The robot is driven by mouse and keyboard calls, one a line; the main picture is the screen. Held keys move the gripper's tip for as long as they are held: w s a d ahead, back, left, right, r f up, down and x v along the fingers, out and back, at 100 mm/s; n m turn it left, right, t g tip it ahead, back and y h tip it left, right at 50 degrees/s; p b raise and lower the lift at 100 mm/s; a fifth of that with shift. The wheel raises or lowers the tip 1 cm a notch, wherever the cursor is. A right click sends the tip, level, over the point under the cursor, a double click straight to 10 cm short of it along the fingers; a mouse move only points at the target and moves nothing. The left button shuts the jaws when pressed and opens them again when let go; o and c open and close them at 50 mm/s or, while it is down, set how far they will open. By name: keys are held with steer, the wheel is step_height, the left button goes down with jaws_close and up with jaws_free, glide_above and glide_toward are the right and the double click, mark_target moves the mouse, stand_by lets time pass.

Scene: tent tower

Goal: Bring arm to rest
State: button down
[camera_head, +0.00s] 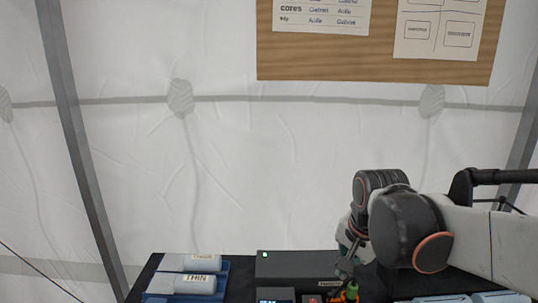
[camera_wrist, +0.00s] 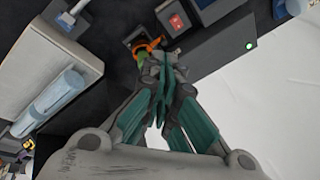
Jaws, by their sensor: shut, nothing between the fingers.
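My gripper (camera_wrist: 162,62) shows in the wrist view with its green-padded fingers brought together at the tips and nothing between them. An orange and green object (camera_wrist: 146,48) lies just beyond the fingertips; I cannot tell whether they touch it. In the head view my arm reaches in from the right, and my gripper (camera_head: 347,262) points down over the dark table, partly hidden behind my own wrist. The orange and green object (camera_head: 350,292) shows below it at the bottom edge.
A dark box with a green light (camera_head: 300,264) stands on the table (camera_head: 143,284). White bottles (camera_head: 200,263) lie in a blue tray (camera_head: 222,281) at left. More pale blue-white cylinders (camera_head: 470,298) lie at lower right. A wooden board with papers (camera_head: 380,62) hangs on the tent wall.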

steer(key=s+d+f+n+t+b, duration=0.2)
steer(key=s+n, duration=0.7)
steer(key=s, duration=0.5)
steer(key=shift+d+f+n+t, duration=0.2)
steer(key=shift+f+n+t, duration=0.2)
steer(key=shift+f+t, duration=0.3)
